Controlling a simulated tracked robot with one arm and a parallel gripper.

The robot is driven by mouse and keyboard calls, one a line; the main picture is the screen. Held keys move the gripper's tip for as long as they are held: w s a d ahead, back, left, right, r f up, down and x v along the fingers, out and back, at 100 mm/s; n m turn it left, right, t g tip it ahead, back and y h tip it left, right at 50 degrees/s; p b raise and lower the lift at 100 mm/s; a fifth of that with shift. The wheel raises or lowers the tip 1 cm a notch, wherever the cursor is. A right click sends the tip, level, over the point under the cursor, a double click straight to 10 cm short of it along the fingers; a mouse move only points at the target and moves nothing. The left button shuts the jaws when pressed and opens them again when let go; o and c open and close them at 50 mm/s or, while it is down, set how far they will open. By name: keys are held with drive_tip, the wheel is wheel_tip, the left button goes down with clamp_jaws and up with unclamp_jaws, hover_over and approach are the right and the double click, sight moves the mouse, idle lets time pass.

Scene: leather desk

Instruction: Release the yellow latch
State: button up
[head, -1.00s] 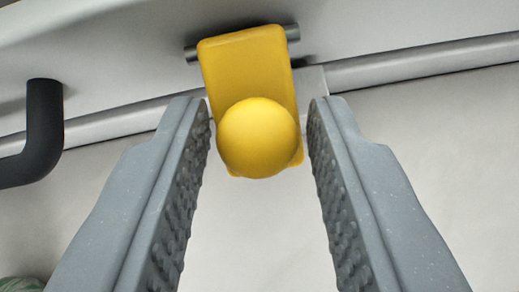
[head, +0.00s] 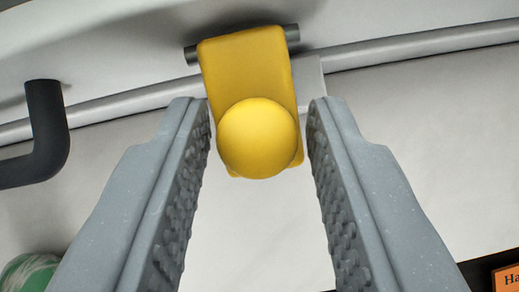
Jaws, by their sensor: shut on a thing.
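The yellow latch (head: 247,68) is a flat tab with a round ball knob (head: 257,138) at its lower end. It hangs from a dark metal pin (head: 291,33) on a pale grey case. My gripper (head: 259,108) has one finger on each side of the latch's knob end and is shut on it. The exact contact between finger pads and knob is hard to see. The latch leans slightly, its top toward the left.
A black bent handle (head: 48,130) stands at the left. A green rounded thing (head: 28,274) shows at the lower left. An orange label (head: 508,279) on a dark surface is at the lower right, partly cut off.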

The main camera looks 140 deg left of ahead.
drive_tip(key=shift+f, duration=0.15)
drive_tip(key=o, duration=0.7)
drive_tip(key=shift+o, duration=0.2)
drive_tip(key=v, duration=1.3)
drive_tip(key=shift+s+r+p, duration=0.2)
drive_tip(key=shift+r+p, duration=0.15)
drive_tip(key=shift+p, duration=0.05)
